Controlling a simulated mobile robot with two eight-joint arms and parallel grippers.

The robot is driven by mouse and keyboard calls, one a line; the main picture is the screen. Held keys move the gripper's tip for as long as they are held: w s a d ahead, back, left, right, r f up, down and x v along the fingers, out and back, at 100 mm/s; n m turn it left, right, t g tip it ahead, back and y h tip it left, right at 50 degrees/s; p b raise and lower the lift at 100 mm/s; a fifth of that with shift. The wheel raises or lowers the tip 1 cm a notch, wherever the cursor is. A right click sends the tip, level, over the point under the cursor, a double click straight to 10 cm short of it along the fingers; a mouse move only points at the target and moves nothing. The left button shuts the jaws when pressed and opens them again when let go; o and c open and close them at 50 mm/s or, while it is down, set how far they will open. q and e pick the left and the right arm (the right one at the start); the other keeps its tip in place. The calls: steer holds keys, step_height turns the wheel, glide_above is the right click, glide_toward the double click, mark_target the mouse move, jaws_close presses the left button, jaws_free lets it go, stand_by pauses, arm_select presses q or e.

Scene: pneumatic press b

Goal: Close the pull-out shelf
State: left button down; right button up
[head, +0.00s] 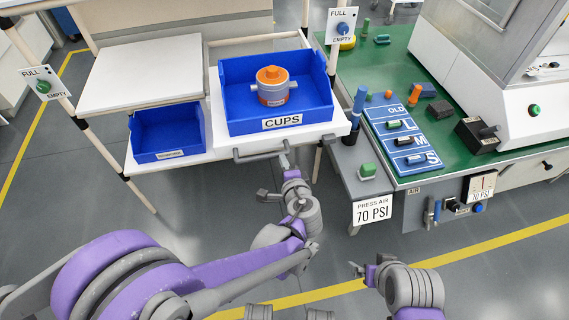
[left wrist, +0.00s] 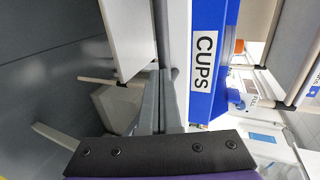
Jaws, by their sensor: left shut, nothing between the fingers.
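The pull-out shelf (head: 338,127) is a white board that juts out toward me, with a grey bar handle (head: 255,155) along its front edge. It carries a blue bin labelled CUPS (head: 318,98), and an orange and grey cup-like part (head: 273,88) stands in the bin. My left gripper (head: 285,150) is shut and empty, at the shelf's front edge near the handle's right end. In the left wrist view its grey fingers (left wrist: 160,105) lie close beside the white shelf edge (left wrist: 178,45); I cannot tell whether they touch. My right gripper (head: 367,269) is low at the right, its jaws unclear.
A smaller blue bin (head: 168,132) sits on a lower board at the left, under a white board (head: 142,72). A green-topped press bench (head: 370,65) stands close on the right, with a 70 PSI sign (head: 373,210) at its front. The floor in front is clear.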

arm_select(q)
steer(key=w+a, duration=0.2)
steer(key=w, duration=0.6)
steer(key=w+a, duration=0.3)
steer(key=w, duration=0.5)
steer(key=w+a, duration=0.3)
steer(key=w, duration=0.5)
steer(key=shift+w, duration=0.3)
steer(key=shift+s, duration=0.1)
